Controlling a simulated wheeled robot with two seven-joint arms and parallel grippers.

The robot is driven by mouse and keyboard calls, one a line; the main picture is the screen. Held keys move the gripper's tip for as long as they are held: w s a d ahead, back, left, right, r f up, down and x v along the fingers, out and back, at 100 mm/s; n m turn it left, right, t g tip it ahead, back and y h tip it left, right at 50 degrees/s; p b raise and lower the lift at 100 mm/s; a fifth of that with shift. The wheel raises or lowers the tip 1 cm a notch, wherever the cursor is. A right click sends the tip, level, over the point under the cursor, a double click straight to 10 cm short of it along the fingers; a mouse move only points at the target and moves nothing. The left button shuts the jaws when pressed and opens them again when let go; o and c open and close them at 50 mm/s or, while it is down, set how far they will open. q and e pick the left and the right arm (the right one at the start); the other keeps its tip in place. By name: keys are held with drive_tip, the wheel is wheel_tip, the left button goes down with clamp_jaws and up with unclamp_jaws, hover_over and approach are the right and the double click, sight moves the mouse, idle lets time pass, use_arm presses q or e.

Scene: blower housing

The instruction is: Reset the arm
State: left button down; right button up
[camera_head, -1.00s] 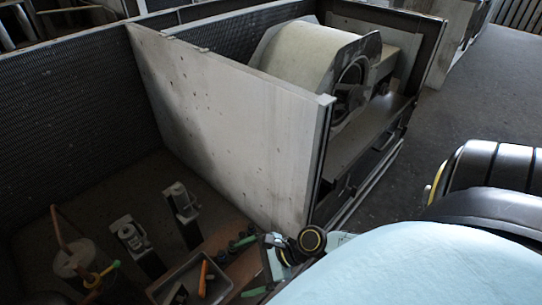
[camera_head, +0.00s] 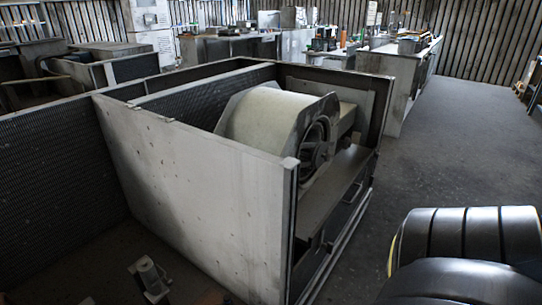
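The blower housing (camera_head: 185,190) is a large open-topped metal box with a pale, spotted side panel facing me. Inside its far part sits a cream-coloured rounded blower (camera_head: 265,118) with a dark round opening on its right side. A dark segmented arm part of mine (camera_head: 465,240) fills the lower right corner, beside the housing and apart from it. Neither of my grippers shows, so whether they are open or shut is hidden.
A small grey metal fitting (camera_head: 150,276) stands in the dark near compartment at lower left. Benches with equipment (camera_head: 400,65) stand at the back. Dark mesh-sided boxes fill the left.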

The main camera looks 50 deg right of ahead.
use_arm(q)
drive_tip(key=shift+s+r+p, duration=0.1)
drive_tip(key=shift+p, duration=0.35)
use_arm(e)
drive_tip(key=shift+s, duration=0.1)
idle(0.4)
